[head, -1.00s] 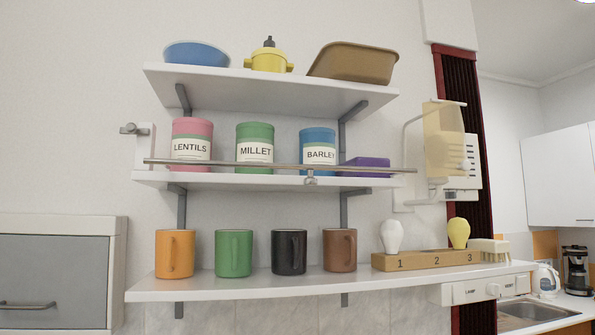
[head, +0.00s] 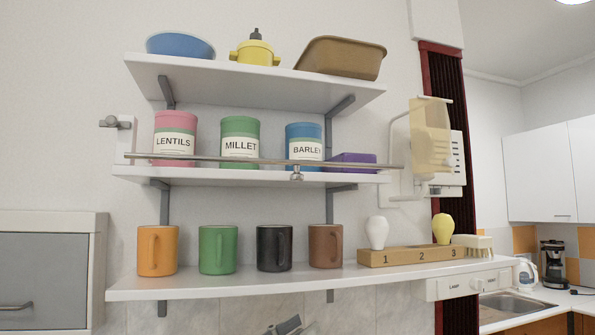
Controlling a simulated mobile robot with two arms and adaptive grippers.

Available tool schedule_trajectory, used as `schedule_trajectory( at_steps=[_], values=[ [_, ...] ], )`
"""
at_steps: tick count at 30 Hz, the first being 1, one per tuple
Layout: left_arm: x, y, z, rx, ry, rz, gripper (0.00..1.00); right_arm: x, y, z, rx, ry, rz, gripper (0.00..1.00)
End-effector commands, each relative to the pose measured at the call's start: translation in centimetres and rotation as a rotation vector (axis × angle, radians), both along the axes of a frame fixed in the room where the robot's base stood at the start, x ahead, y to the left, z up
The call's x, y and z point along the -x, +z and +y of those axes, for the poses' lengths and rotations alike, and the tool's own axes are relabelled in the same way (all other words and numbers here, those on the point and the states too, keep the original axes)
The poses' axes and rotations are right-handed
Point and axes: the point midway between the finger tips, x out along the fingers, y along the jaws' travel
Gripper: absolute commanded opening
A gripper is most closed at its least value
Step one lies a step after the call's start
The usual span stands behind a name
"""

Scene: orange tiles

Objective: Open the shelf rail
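The shelf rail (head: 210,160) is a thin metal bar across the front of the middle shelf (head: 240,177). It runs before the lentils tin (head: 175,142), millet tin (head: 240,145), barley tin (head: 303,148) and a purple box (head: 352,158). A metal fitting (head: 117,123) is on a white upright at the shelf's left end. Grey parts of one of my arms show at the bottom edge, well below the rail and apart from it. I cannot tell which arm, or whether its gripper is open.
The top shelf (head: 230,76) holds a blue bowl, a yellow pot and a brown pan. The lower shelf (head: 200,287) holds several mugs, a numbered wooden block (head: 405,256) and a brush. A wall appliance (head: 430,140) stands right of the rail's end.

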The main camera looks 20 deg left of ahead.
Motion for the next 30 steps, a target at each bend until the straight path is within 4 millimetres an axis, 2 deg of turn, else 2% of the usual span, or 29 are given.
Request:
schedule_trajectory(
  at_steps=[1, 3, 6, 9, 12, 17, 30],
  values=[
    [0.4, 3.8, 0.8, 0.040, -0.011, -0.070, 0.41, 0.0, 0.0, 0.1, -0.001, 0.000, 0.000, 0.40],
    [1.2, 8.2, 1.9, 0.098, -0.030, -0.152, 0.41, 0.0, 0.0, 0.2, -0.003, -0.001, 0.001, 0.40],
    [2.7, 13.4, 3.4, 0.170, -0.055, -0.248, 0.41, 0.0, 0.0, 0.5, -0.006, -0.001, 0.000, 0.40],
    [4.1, 17.1, 4.7, 0.224, -0.074, -0.317, 0.41, 0.0, 0.0, 0.9, -0.011, -0.003, 0.000, 0.40],
    [5.0, 19.2, 5.4, 0.257, -0.085, -0.357, 0.41, 0.0, 0.0, 1.1, -0.013, -0.004, 0.000, 0.40],
    [4.9, 20.7, 5.3, 0.271, -0.092, -0.368, 0.41, 0.0, 0.7, 1.1, -0.013, -0.003, 0.000, 0.40],
    [1.0, 26.2, 1.4, 0.271, -0.092, -0.367, 0.41, 0.0, 5.2, 0.3, -0.004, 0.000, -0.001, 0.40]
  ],
)
